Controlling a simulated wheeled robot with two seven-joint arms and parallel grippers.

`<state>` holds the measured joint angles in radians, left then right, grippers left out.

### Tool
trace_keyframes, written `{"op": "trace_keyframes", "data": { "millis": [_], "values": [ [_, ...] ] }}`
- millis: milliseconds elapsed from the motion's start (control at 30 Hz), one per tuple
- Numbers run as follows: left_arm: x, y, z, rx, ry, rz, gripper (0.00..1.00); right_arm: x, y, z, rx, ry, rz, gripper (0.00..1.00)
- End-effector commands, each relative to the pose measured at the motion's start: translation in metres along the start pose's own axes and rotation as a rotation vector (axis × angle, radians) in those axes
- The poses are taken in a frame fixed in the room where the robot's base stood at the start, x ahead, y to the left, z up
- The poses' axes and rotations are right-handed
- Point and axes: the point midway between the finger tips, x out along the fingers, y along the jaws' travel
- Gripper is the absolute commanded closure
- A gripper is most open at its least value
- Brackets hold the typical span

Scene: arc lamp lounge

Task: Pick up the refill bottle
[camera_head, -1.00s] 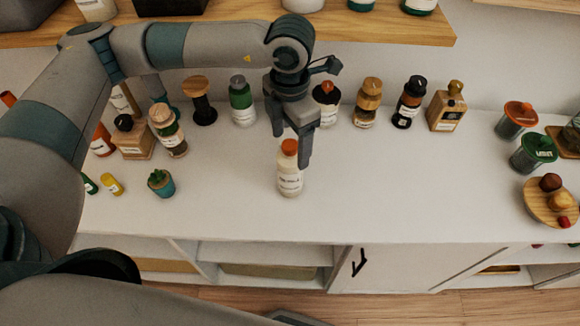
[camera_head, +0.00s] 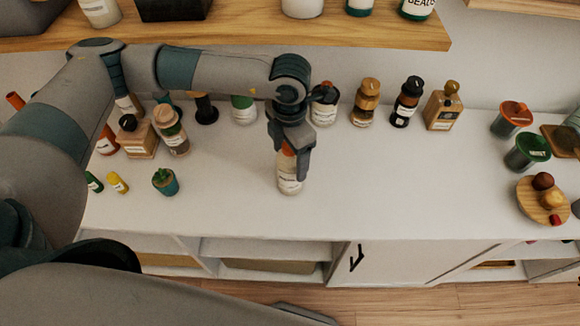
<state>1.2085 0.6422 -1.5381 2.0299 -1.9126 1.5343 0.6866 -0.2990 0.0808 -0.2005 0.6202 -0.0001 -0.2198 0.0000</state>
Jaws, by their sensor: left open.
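The refill bottle, which I take to be the white bottle (camera_head: 289,181) with an orange cap and a pale label, stands upright on the white cabinet top near its front middle. My left gripper (camera_head: 291,168) comes down over it from above. Its fingers are open and sit beside the bottle's cap and upper part. The near finger hides part of the cap and the right side of the bottle. I cannot tell whether the fingers touch it. My right gripper is not in view.
Behind stand several bottles, among them a dark one (camera_head: 407,103) and a square amber one (camera_head: 443,107). A small potted plant (camera_head: 165,181) is to the left. A wooden shelf (camera_head: 230,32) overhangs the back. The white top (camera_head: 400,185) is clear to the right.

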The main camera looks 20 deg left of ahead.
Motion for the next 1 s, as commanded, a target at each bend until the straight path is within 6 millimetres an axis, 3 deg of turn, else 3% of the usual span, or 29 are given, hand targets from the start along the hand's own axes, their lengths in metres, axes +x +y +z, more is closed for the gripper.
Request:
{"op": "trace_keyframes", "data": {
  "millis": [33,300,733,767,900,1000],
  "values": [
    [0.001,0.001,-0.001,-0.001,0.003,0.0,0.28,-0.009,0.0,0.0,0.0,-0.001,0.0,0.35],
    [0.026,0.001,0.0,-0.001,0.0,0.001,0.28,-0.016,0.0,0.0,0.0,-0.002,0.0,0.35],
    [0.027,0.001,0.0,0.0,-0.001,0.001,0.28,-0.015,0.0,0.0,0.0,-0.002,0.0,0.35],
    [0.027,0.001,0.0,0.0,-0.001,0.001,0.3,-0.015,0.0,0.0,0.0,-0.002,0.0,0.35],
    [0.027,0.001,0.0,0.0,-0.001,0.001,0.63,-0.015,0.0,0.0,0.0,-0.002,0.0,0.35],
    [0.026,0.001,0.001,-0.001,-0.001,0.001,0.81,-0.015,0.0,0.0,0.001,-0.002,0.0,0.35]
  ]
}}
